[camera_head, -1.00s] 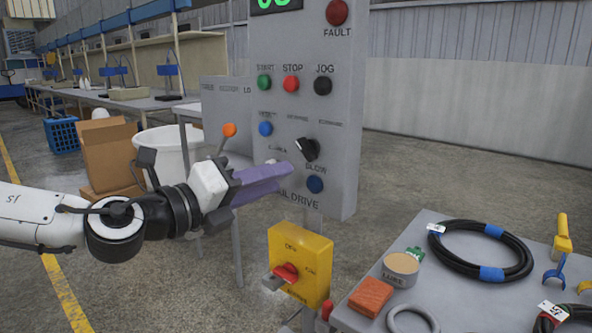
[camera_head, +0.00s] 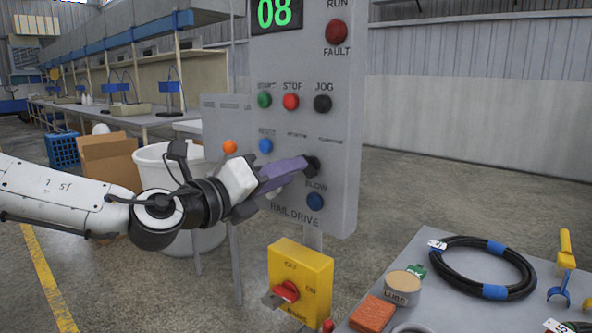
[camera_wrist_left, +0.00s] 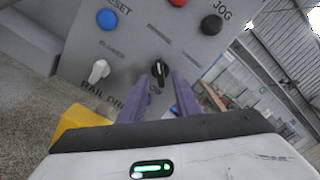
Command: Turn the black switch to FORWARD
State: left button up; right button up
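The black switch (camera_head: 314,166) is on the grey RAIL DRIVE panel, below the row of START, STOP and JOG buttons. My left gripper (camera_head: 303,164) reaches in from the left, its purple fingertips at the switch and covering part of it. In the left wrist view the black switch (camera_wrist_left: 159,69) shows at the tips of the two fingers (camera_wrist_left: 168,76), which are apart with a narrow gap. I cannot tell whether they touch the switch. The small labels around it are too blurred to read surely. My right gripper is not in view.
A blue button (camera_head: 265,146) and a blue BLOW button (camera_head: 315,201) are near the switch. A pale knob (camera_wrist_left: 98,71) is left of it in the wrist view. A yellow box with a red handle (camera_head: 312,280) is below. A table with hoses (camera_head: 432,300) stands at right.

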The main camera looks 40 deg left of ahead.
pick_arm(q)
jog(key=shift+w+d, duration=0.15)
jog(key=shift+w, duration=1.4)
jog(key=shift+c, duration=0.5)
grip_shut()
